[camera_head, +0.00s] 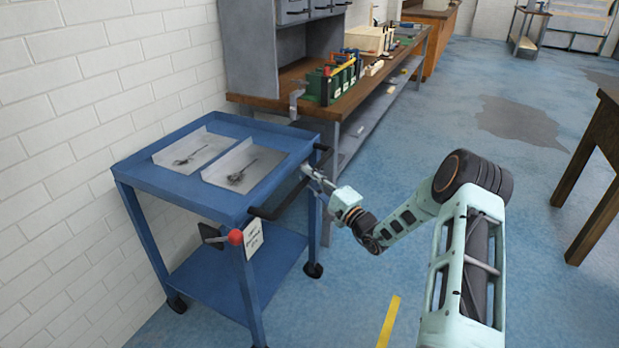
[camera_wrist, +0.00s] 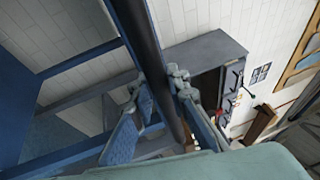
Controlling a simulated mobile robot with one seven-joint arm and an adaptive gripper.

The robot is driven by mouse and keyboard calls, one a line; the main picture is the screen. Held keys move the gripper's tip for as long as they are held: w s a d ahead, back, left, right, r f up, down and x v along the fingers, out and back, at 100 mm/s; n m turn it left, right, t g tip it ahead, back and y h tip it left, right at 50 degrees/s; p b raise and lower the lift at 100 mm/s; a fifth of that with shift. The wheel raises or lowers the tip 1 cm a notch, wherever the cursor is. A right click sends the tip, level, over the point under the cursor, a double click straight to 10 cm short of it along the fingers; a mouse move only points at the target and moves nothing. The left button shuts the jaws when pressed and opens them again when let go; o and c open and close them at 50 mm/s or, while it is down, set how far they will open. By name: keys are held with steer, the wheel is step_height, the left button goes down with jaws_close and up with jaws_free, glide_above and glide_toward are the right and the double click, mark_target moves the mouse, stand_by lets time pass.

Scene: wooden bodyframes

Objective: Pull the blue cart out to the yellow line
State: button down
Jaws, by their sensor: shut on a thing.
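The blue cart (camera_head: 187,196) stands against the white brick wall at the left in the head view, on dark casters. It has a black push handle (camera_head: 287,196) on its right side. My gripper (camera_head: 308,172) is at the handle, with its fingers around the bar. In the wrist view, the gripper (camera_wrist: 172,100) has a finger on each side of the dark handle bar (camera_wrist: 148,45). A short yellow line (camera_head: 389,322) lies on the floor to the right of the cart, below my arm.
Two grey trays (camera_head: 246,166) with small metal parts lie on the cart top. A wooden table (camera_head: 597,160) is at the right. The blue floor between is open.

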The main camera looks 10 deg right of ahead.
steer(key=shift+s+d, duration=0.1)
steer(key=shift+d, duration=0.05)
steer(key=s+d+b, duration=0.2)
steer(key=s+d, duration=0.9)
steer(key=d, duration=0.5)
steer(key=s+d+b, duration=0.2)
steer(key=s+d, duration=1)
steer(key=d, duration=0.4)
steer(key=shift+s+b, duration=0.2)
steer(key=shift+b, duration=0.2)
steer(key=c, duration=1.8)
jaws_free()
steer(key=shift+c, duration=0.2)
steer(key=v, duration=1.2)
